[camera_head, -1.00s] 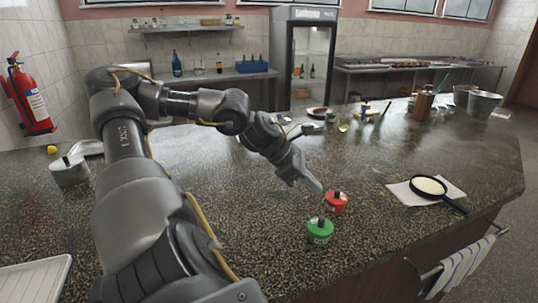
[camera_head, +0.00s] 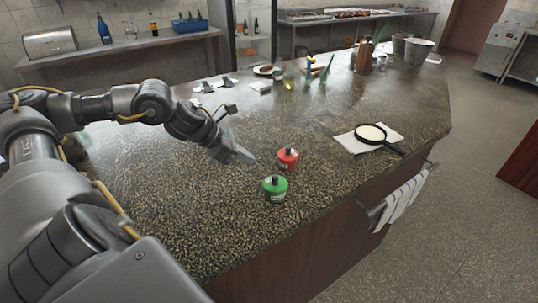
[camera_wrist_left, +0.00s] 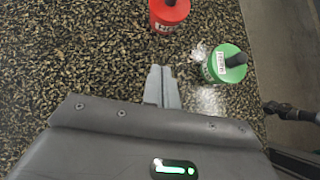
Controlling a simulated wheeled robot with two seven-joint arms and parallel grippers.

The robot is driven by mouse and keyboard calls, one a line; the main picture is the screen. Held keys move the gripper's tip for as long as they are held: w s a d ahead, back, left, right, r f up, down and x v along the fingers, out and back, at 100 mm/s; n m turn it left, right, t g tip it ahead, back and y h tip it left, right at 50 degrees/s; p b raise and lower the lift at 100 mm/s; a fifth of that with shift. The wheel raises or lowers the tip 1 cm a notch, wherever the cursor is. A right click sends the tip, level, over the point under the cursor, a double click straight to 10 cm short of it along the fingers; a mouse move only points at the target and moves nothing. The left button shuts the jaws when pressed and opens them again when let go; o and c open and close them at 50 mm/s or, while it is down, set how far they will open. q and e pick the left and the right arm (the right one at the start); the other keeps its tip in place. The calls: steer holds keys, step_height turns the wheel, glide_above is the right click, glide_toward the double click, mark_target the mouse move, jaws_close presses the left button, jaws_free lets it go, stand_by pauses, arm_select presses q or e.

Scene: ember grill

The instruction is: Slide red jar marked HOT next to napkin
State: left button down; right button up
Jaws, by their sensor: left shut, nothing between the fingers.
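The red jar (camera_head: 288,157) with a dark knob stands upright on the speckled counter. It also shows at the top of the left wrist view (camera_wrist_left: 169,14), with a white label partly visible. The white napkin (camera_head: 350,143) lies flat to the right of the red jar, with a clear gap between them and a small pan (camera_head: 371,134) resting on it. My left gripper (camera_head: 245,157) is shut and empty, low over the counter just left of the red jar and apart from it. My right gripper is not in view.
A green jar (camera_head: 275,188) stands in front of the red jar, close to it and near the counter's front edge. A striped towel (camera_head: 402,200) hangs on a rail below that edge. Glasses and bottles stand further back. The counter between red jar and napkin is clear.

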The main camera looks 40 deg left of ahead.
mark_target(279, 165)
arm_select(q)
steer(key=p+x, duration=0.1)
steer(key=x, duration=0.3)
steer(key=shift+d+r, duration=0.15)
steer(key=shift+r, duration=0.05)
steer(key=shift+w+d+p, duration=0.35)
steer(key=shift+w+p, duration=0.2)
steer(key=shift+w, duration=0.05)
steer(key=shift+w+d+p, duration=0.35)
steer(key=shift+w+p, duration=0.2)
steer(key=shift+w, duration=0.05)
steer(key=shift+w+d+f, duration=0.1)
steer(key=shift+w+d, duration=0.2)
steer(key=shift+w, duration=0.1)
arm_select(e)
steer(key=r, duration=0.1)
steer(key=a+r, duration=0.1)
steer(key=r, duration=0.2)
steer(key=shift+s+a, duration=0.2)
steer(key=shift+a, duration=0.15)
